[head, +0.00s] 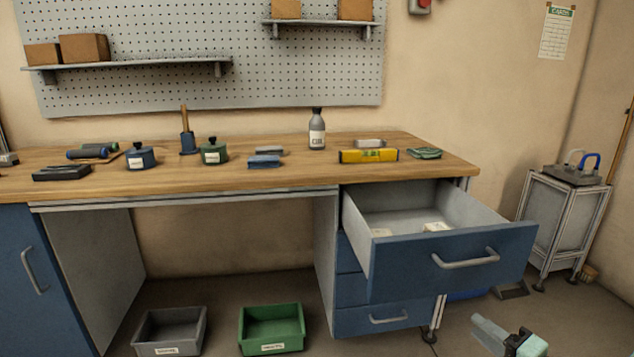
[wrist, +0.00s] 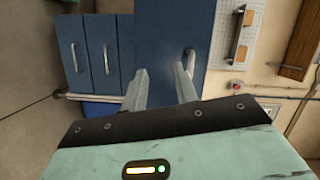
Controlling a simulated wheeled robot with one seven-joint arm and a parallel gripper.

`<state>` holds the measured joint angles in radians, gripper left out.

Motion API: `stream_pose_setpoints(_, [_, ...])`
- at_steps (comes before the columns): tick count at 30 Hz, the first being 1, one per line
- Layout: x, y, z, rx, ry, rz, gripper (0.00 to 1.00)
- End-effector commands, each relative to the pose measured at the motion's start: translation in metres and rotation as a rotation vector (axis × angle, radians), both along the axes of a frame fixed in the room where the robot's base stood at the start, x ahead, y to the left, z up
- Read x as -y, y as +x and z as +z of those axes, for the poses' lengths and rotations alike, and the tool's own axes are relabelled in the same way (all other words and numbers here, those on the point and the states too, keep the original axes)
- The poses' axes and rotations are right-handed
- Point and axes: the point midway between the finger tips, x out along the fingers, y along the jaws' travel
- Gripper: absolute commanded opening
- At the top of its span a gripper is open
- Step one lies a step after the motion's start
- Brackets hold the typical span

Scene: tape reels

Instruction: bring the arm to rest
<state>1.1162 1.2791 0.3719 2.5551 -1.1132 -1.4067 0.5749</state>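My gripper (head: 482,330) shows at the lower right of the head view, low in front of the open drawer and apart from it. Its pale green body is partly cut off by the bottom edge. In the wrist view my gripper (wrist: 161,78) has its two grey fingers spread with a gap between them. Nothing is held in the gap. The blue drawer front (wrist: 178,35) with its metal handle lies beyond the fingers.
The top drawer (head: 450,262) stands pulled out, with small pale items inside. The wooden bench (head: 220,178) carries tins, a bottle (head: 317,130) and a yellow level (head: 368,156). A grey bin (head: 170,331) and a green bin (head: 271,328) sit on the floor. A side stand (head: 555,222) is at right.

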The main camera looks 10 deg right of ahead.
Motion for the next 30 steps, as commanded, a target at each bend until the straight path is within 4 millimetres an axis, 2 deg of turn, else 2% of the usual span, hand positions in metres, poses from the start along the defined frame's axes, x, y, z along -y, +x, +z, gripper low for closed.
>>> stream_pose_setpoints(1, [-0.019, 0.008, -0.004, -0.055, -0.115, 0.102, 0.29])
stream_pose_setpoints(3, [-0.039, 0.014, -0.014, -0.140, -0.267, 0.225, 0.29])
stream_pose_setpoints(7, [-0.070, 0.017, -0.023, -0.273, -0.535, 0.425, 0.29])
stream_pose_setpoints(11, [-0.096, 0.014, -0.019, -0.379, -0.783, 0.593, 0.29])
stream_pose_setpoints(14, [-0.115, 0.007, -0.007, -0.446, -0.954, 0.702, 0.29])
stream_pose_setpoints(20, [-0.159, -0.024, 0.038, -0.546, -1.231, 0.888, 0.29])
stream_pose_setpoints(24, [-0.190, -0.063, 0.074, -0.591, -1.357, 1.007, 0.29])
stream_pose_setpoints(30, [-0.221, -0.120, 0.113, -0.618, -1.440, 1.149, 0.29])
